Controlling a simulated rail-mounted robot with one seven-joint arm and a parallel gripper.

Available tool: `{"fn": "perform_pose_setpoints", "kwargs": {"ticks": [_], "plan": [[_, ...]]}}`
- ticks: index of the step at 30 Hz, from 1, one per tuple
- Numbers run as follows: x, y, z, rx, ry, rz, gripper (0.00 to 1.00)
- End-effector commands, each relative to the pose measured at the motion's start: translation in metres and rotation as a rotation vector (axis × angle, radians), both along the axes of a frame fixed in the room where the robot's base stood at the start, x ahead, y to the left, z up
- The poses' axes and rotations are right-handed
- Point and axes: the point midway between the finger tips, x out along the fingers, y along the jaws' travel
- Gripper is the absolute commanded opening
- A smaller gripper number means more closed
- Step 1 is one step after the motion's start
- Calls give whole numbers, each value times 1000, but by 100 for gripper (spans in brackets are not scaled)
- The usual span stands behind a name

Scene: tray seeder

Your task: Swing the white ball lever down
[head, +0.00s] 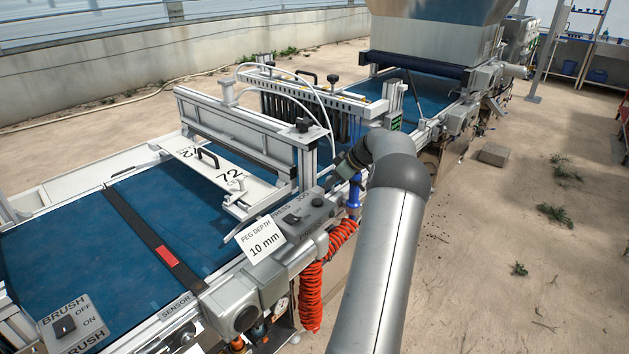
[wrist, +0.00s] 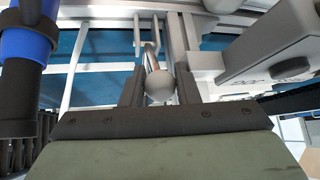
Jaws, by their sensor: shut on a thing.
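The white ball (wrist: 159,90) of the lever sits between the two dark fingers of my gripper (wrist: 158,78) in the wrist view. My gripper is shut on it. The thin lever rod (wrist: 151,58) runs up from the ball toward a small metal fork on the machine frame. In the head view my gripper (head: 337,177) is beside the frame post at the press station. The ball and lever cannot be made out there, with my wrist and forearm close in front.
A control box (head: 303,211) with a knob stands close by, also seen at upper right in the wrist view (wrist: 266,50). A blue cylinder (wrist: 27,42) is close on the left there. An orange coiled hose (head: 311,295) hangs below. Open ground lies to the right.

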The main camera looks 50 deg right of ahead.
Motion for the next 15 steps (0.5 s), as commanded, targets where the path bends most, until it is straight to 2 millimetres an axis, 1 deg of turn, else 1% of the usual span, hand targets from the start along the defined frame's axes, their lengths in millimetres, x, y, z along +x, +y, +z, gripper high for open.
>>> {"fn": "perform_pose_setpoints", "kwargs": {"ticks": [1, 6, 15], "plan": [[-2, -3, 3, 1, 10, -7, 0], [-7, -9, 2, 0, 31, -18, 0], [-7, -9, 2, 1, 33, -19, 0]]}}
